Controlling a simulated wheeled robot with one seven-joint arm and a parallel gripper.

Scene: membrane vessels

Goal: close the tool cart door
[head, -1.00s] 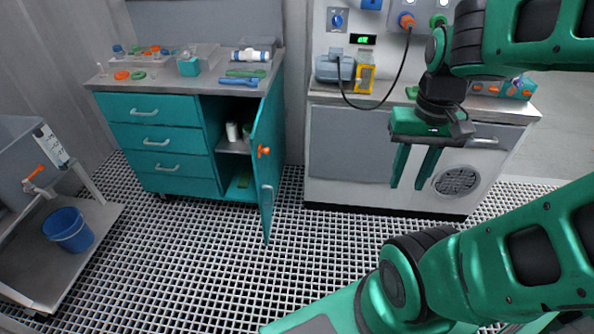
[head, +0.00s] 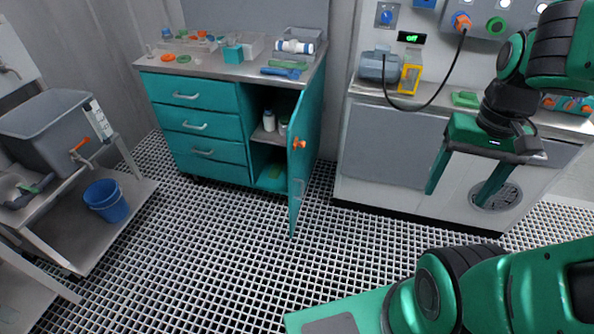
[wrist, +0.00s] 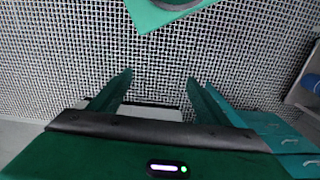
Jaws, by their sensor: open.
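The teal tool cart (head: 200,122) stands against the back wall, with drawers on its left side. Its door (head: 308,140) stands wide open, swung out toward me, with an orange latch (head: 299,144) on its face. The open compartment (head: 268,150) shows white bottles on a shelf. My gripper (head: 462,190) is open and empty, to the right of the door and well apart from it, in front of the white cabinet. In the wrist view my two fingers (wrist: 157,92) point over the grating floor, with nothing between them.
A white and grey cabinet (head: 390,150) with a control panel stands right of the cart. A sink stand (head: 60,205) with a blue bucket (head: 106,200) is at the left. The grating floor (head: 210,260) before the cart is clear.

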